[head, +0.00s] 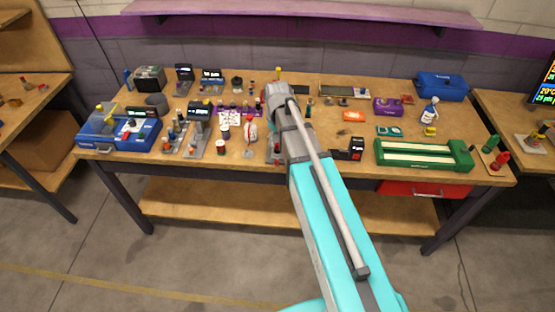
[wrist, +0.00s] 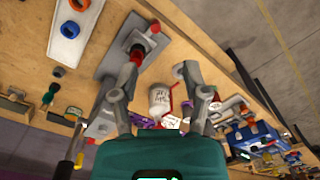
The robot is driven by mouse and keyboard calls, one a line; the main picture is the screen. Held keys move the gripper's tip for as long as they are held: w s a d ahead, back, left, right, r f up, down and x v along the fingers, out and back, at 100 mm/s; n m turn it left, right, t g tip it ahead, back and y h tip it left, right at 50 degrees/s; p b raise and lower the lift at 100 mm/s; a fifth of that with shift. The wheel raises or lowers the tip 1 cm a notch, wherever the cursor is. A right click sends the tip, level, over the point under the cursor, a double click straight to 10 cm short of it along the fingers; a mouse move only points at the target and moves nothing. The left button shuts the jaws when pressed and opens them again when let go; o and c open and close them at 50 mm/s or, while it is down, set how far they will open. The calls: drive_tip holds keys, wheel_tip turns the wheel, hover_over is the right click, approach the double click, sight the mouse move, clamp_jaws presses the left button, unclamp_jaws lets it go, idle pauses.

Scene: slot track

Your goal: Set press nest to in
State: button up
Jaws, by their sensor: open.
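A grey plate (wrist: 112,58) near the front edge of the table carries a dark upright part and a red knob (wrist: 155,27). I take this for the press nest, but no label confirms it and its in or out position cannot be told. In the head view a little of the plate (head: 274,150) shows beside my arm, which hides the rest. My gripper (wrist: 160,62) is open and empty in the wrist view. Its left finger overlaps the plate and dark part; contact cannot be told. In the head view its fingers are hidden.
A white bottle with a red tube (wrist: 160,98) stands close by, beyond the fingers. A blue part on a white plate (wrist: 65,30) lies to the other side. Small fixtures crowd the bench's left; a green tray (head: 424,155) lies right.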

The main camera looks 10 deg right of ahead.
sight(277, 161)
drive_tip(key=shift+w+n, duration=0.3)
drive_tip(key=shift+w, duration=0.7)
drive_tip(key=shift+f, duration=0.1)
wheel_tip(277, 161, down, 14)
drive_tip(key=b, duration=1.3)
drive_tip(key=shift+r+b, duration=0.25)
drive_tip(key=shift+b, duration=0.15)
clamp_jaws()
